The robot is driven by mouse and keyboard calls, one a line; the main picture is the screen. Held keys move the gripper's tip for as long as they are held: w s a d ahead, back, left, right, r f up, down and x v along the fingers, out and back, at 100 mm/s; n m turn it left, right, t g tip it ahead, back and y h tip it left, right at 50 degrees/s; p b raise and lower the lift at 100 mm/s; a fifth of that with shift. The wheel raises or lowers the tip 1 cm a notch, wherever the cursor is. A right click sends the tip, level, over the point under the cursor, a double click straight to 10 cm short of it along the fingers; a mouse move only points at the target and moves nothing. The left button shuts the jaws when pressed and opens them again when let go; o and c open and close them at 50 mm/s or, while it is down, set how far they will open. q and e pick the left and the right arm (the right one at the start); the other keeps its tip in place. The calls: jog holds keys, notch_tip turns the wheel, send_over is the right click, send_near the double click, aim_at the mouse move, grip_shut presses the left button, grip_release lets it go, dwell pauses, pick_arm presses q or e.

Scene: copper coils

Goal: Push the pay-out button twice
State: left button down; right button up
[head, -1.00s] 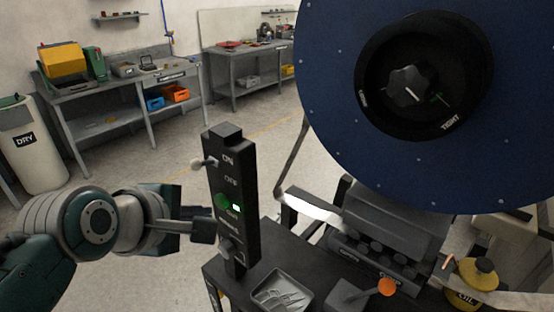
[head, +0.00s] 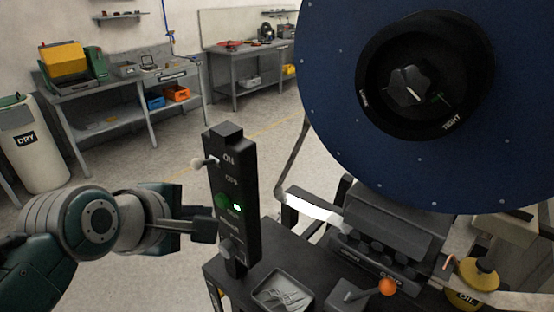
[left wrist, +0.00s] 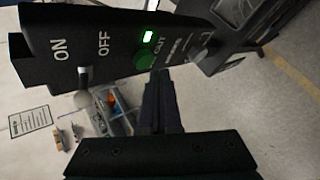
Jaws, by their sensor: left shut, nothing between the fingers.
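A black upright control box (head: 236,170) stands on the dark machine table. Its face carries ON and OFF lettering, a light-coloured toggle (head: 200,163), a green button (head: 223,201) and a lit green lamp (head: 237,207). In the left wrist view the green pay-out button (left wrist: 145,62) sits beside the lit lamp (left wrist: 148,34) and lettering ending in "OUT". My left gripper (head: 208,230) is shut and empty, with its tip close to the box just below the green button. In the left wrist view its fingers (left wrist: 158,90) point toward the button; whether they touch it I cannot tell. My right gripper is not in view.
A large blue reel (head: 330,100) with a black hub fills the upper right. A small tray (head: 283,291), an orange-knobbed lever (head: 387,287) and a yellow oil can (head: 478,275) are on the machine table. Workbenches stand behind across open floor.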

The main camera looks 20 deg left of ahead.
pick_arm(q)
jog(key=shift+w, duration=0.1)
dwell(0.5)
jog(key=shift+w+d, duration=0.15)
jog(key=shift+w, duration=0.15)
jog(key=shift+w+d, duration=0.2)
jog(key=shift+w, duration=0.3)
dwell(0.7)
jog(key=shift+s, duration=0.1)
jog(key=shift+s+a+p, duration=0.35)
jog(key=shift+s+p, duration=0.3)
jog(key=shift+s, duration=0.1)
jog(key=shift+s, duration=0.1)
